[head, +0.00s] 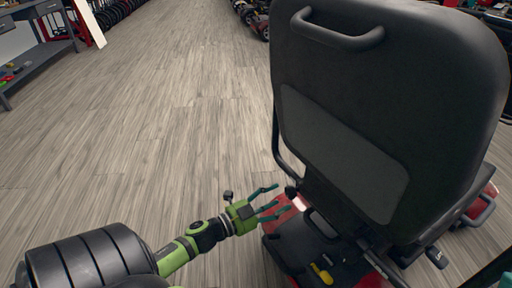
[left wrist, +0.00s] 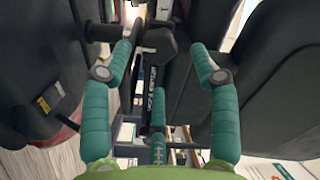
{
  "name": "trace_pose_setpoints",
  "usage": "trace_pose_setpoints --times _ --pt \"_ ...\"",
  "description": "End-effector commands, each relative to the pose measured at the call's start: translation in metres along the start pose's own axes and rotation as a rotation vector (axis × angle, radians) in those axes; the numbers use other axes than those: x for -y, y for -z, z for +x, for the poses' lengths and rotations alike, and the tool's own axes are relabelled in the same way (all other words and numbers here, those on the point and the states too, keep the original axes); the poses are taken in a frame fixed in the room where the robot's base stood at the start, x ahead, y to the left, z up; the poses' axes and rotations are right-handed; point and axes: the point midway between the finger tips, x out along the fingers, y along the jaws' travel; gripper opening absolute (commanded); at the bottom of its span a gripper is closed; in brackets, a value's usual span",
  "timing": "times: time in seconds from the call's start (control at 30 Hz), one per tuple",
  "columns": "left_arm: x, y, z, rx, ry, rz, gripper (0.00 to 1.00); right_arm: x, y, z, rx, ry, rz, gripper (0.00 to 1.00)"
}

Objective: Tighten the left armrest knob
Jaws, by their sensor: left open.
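The scooter's black seat back (head: 390,60) fills the right side of the head view, seen from behind. A small dark knob (head: 291,191) sits low on the seat's left side, by the lower end of a black armrest bar (head: 284,160). My left gripper (head: 278,198) is open and empty, just left of this knob, its teal fingers pointing at it. In the left wrist view a dark rounded knob-like part (left wrist: 158,42) lies ahead between the open fingers, apart from them as far as I can tell.
The scooter's red and black rear body (head: 310,245), with a yellow part (head: 322,273), lies below the seat. Open wooden floor (head: 150,120) stretches to the left. A workbench (head: 40,60) stands at the far left and more scooters (head: 252,15) at the back.

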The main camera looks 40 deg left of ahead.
Motion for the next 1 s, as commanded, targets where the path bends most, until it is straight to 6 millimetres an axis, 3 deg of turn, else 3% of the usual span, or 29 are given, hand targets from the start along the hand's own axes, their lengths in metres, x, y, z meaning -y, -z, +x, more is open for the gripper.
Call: trace_pose_setpoints --times 0.2,0.4,0.6,1.0 --pt "-0.001 0.0 -0.05 0.002 -0.002 -0.003 0.61 0.0 0.0 0.0 0.001 0.0 0.001 0.6" --pt "-0.001 0.0 -0.079 0.0 0.0 -0.002 0.61 0.0 0.0 0.0 0.001 0.0 0.001 0.6" --pt "0.0 0.001 -0.088 -0.003 0.001 0.0 0.61 0.0 0.0 0.0 0.001 0.0 0.001 0.6" --pt "0.0 0.001 -0.088 -0.002 0.001 0.0 0.61 0.0 0.0 0.0 0.001 -0.001 0.001 0.6"
